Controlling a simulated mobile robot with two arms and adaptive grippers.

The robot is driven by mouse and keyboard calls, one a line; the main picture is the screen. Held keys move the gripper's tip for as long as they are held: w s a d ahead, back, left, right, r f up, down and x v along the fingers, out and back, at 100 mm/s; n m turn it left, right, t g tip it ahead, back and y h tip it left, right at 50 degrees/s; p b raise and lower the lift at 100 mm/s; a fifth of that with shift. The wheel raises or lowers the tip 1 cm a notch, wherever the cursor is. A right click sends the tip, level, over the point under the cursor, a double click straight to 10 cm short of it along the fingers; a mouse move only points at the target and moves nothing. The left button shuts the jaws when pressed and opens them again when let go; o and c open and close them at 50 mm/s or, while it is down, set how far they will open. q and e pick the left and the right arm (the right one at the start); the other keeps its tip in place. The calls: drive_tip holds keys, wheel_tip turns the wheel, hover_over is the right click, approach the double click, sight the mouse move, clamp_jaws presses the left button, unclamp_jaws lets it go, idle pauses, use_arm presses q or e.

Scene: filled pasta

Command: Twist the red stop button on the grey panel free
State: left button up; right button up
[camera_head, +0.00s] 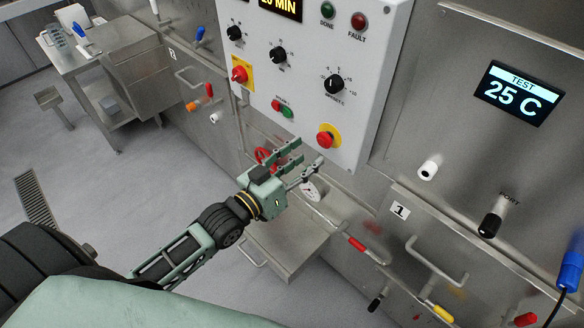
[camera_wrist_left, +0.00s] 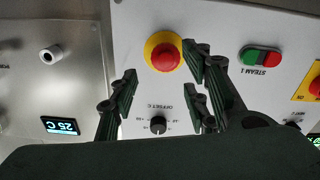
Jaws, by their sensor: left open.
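The red stop button (camera_head: 326,139) sits on a round yellow plate at the lower right of the light grey panel (camera_head: 358,135). In the left wrist view the button (camera_wrist_left: 165,56) shows upside down with its yellow ring, just beyond the fingertips. My left gripper (camera_head: 307,157) is open and empty, just below and left of the button in the head view. In the left wrist view its fingers (camera_wrist_left: 161,76) stand apart, and one fingertip overlaps the ring's right edge. I cannot tell whether it touches. My right gripper is not in view.
On the same panel are a red knob on a yellow square (camera_head: 240,74), black dials (camera_head: 334,84) and a green-red STEAM button pair (camera_head: 283,108). Below the gripper are a gauge (camera_head: 310,191) and a red-handled lever (camera_head: 356,244). Open floor lies at left.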

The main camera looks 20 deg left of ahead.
use_arm(q)
drive_tip(key=shift+v, duration=2.25)
drive_tip(key=s+a+f+g+y+b, duration=0.1)
drive_tip(key=s+a+f+g+y, duration=0.15)
drive_tip(key=f, duration=0.95)
drive_tip(key=s+a+f+n+g+y, duration=0.15)
drive_tip(key=s+f, duration=0.25)
drive_tip(key=f, duration=0.9)
drive_tip(key=s+a+f+m+g+y+b, duration=0.1)
drive_tip(key=s+a+f+g, duration=0.2)
drive_tip(key=f, duration=0.9)
drive_tip(key=s+d+f+g, duration=0.1)
drive_tip(key=s+f+g, duration=0.2)
drive_tip(key=s+f, duration=0.4)
drive_tip(key=s+d+f+m+g, duration=0.1)
drive_tip(key=s+f+g, duration=0.2)
drive_tip(key=s+f, duration=0.4)
drive_tip(key=s+d+f+g+y, duration=0.1)
drive_tip(key=s+f+g, duration=0.2)
drive_tip(key=s+f, duration=0.4)
drive_tip(key=s, duration=0.9)
drive_tip(key=shift+d+b, duration=0.35)
drive_tip(key=shift+d, duration=0.05)
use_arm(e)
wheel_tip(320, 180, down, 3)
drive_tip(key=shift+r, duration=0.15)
use_arm(q)
drive_tip(key=shift+c, duration=0.5)
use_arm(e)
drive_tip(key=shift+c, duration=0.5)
